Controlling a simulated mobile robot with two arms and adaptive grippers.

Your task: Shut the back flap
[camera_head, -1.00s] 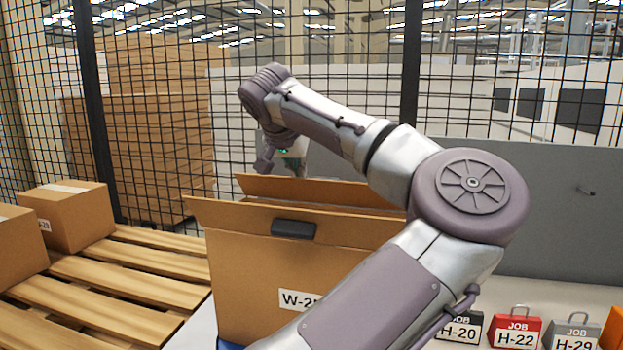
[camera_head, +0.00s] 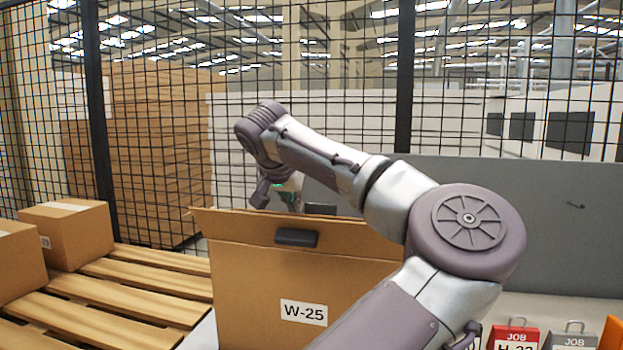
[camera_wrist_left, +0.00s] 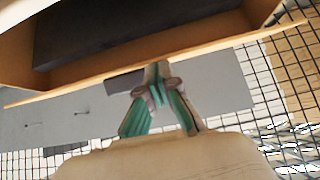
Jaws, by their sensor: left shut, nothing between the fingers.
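The cardboard box labelled W-25 (camera_head: 255,280) stands in front of me, its near flap raised with a dark tab (camera_head: 296,237) on it. The back flap is mostly hidden behind the near flap in the head view. A small dark piece (camera_head: 320,208) shows just above the near flap's edge. My left gripper (camera_wrist_left: 157,82) is shut and empty. In the wrist view its fingertips are close to a long cardboard edge (camera_wrist_left: 200,61) and a dark piece (camera_wrist_left: 122,83); I cannot tell whether they touch. In the head view its wrist is behind the box. My right gripper is out of view.
A wooden pallet (camera_head: 120,300) with cartons (camera_head: 75,230) is at the left. Job tags, one red (camera_head: 515,338), stand at the lower right. A grey panel (camera_head: 550,230) and a wire fence lie behind. My left arm crosses over the box's right side.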

